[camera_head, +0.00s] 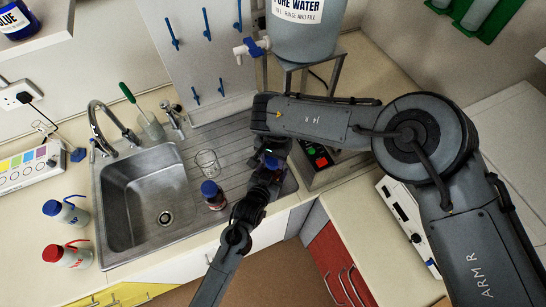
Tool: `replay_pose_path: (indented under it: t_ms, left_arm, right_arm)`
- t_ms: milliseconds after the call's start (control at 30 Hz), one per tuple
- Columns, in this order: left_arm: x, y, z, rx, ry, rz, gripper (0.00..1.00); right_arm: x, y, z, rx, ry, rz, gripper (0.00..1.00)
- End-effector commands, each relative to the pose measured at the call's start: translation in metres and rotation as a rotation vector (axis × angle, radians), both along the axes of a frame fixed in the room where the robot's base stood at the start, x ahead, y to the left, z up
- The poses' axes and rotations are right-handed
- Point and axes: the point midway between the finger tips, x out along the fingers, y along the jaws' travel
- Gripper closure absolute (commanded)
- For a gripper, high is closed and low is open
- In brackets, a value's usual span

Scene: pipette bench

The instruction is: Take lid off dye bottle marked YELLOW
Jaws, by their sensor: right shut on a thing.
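My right gripper (271,154) points down from my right arm over the front of the drainboard. It is shut on a small blue lid (271,163), which shows just under its fingers. A dark body, perhaps the dye bottle, seems to be below the lid, but no label reads, so I cannot confirm YELLOW. My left arm comes up from the bottom, and my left gripper (264,184) is close under the lid. Its fingers are dark and overlap with what is there, so its opening is unclear. Whether lid and bottle touch cannot be told.
Another blue-lidded bottle (213,195) and a clear beaker (207,162) stand on the drainboard (238,140). The sink (145,195) is left. Blue-capped (65,211) and red-capped (68,255) wash bottles stand further left. A pure-water tank (305,30) stands behind my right arm.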

Motion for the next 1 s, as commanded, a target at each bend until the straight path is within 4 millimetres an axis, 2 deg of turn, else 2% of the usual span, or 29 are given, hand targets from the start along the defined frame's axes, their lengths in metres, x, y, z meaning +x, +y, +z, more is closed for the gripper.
replay_pose_path:
  t_ms: [267,300,433,767,1000]
  left_arm:
    - [0.0,0.0,-0.001,0.001,0.002,0.001,1.0]
    - [0.0,0.0,-0.001,0.001,0.002,0.001,1.0]
    - [0.0,0.001,-0.001,0.001,0.002,0.001,1.0]
    - [0.0,0.0,-0.001,0.001,0.002,0.001,1.0]
    - [0.0,0.0,-0.001,0.001,0.002,0.001,1.0]
  right_arm:
    - [0.0,-0.001,0.0,-0.001,-0.001,0.004,0.88]
    - [0.0,-0.001,0.0,-0.001,-0.001,0.003,0.45]
    - [0.0,0.0,0.0,-0.001,-0.001,0.003,0.26]
    - [0.0,0.0,0.003,0.0,-0.001,0.002,0.26]
    - [0.0,0.0,0.029,0.0,-0.002,0.003,0.26]
